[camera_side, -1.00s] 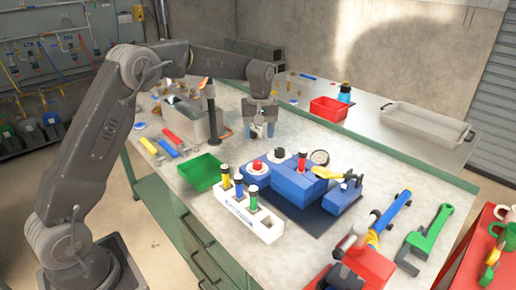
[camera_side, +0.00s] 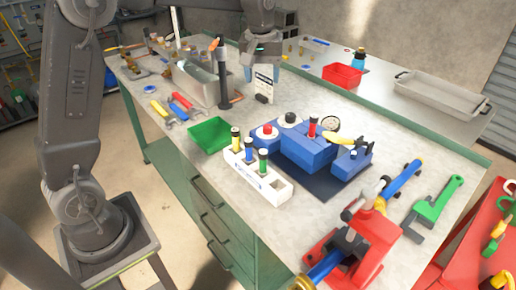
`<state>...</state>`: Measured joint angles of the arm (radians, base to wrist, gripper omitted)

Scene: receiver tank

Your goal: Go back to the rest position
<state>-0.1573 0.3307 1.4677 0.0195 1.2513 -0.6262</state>
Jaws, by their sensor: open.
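My gripper (camera_side: 262,73) is at the upper middle of the side view, raised above the workbench. Its two blue fingertips are apart, with nothing visible between them. A white card or sign (camera_side: 264,87) stands on the bench just below and behind the fingers. The blue receiver block assembly (camera_side: 306,150) sits on a dark mat on the bench, in front of the gripper and apart from it. A red-banded cylinder (camera_side: 312,128) stands upright in the block. A white rack (camera_side: 258,182) holds several upright cylinders with coloured bands.
A green tray (camera_side: 210,135), a grey bin (camera_side: 195,85) and a black post (camera_side: 222,75) stand on the left. A red tray (camera_side: 343,76) and grey tray (camera_side: 445,97) are behind. A red vise (camera_side: 355,250) is at the front right. Bench space right of the card is clear.

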